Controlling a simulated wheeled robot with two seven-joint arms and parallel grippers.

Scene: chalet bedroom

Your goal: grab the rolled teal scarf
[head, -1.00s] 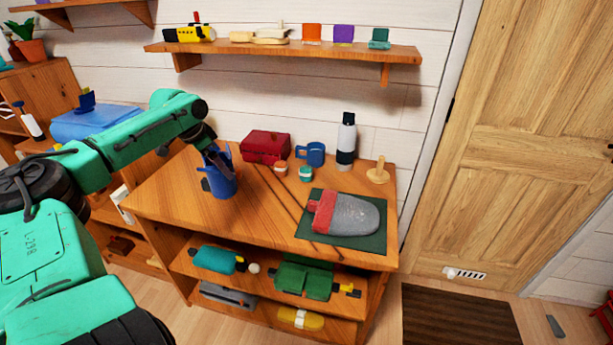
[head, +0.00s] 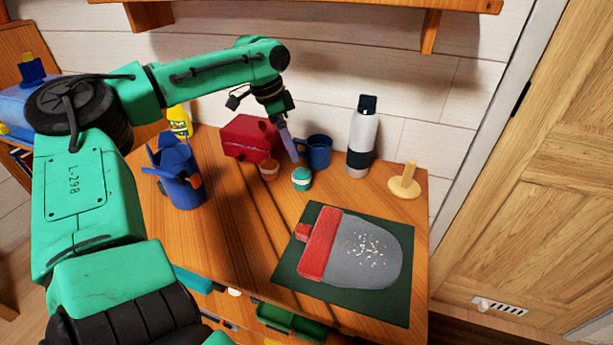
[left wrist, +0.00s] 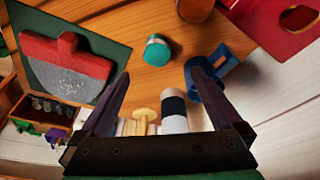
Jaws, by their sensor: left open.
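The rolled teal scarf (head: 301,179) is a small teal roll with a pale band, resting on the wooden tabletop. It also shows in the left wrist view (left wrist: 157,52), ahead of the fingertips and roughly between their lines. My left gripper (head: 290,145) is above and just behind the scarf in the head view, beside the blue mug. Its two dark fingers (left wrist: 162,75) are spread apart with nothing held between them. My right gripper is in neither view.
An orange roll (head: 268,171) lies left of the scarf. A red box (head: 250,137), blue mug (head: 318,151), white bottle (head: 362,140) and wooden peg stand (head: 405,182) line the back. A blue holder (head: 180,180) stands left; a red-grey item (head: 350,250) lies on a dark green mat (head: 340,303).

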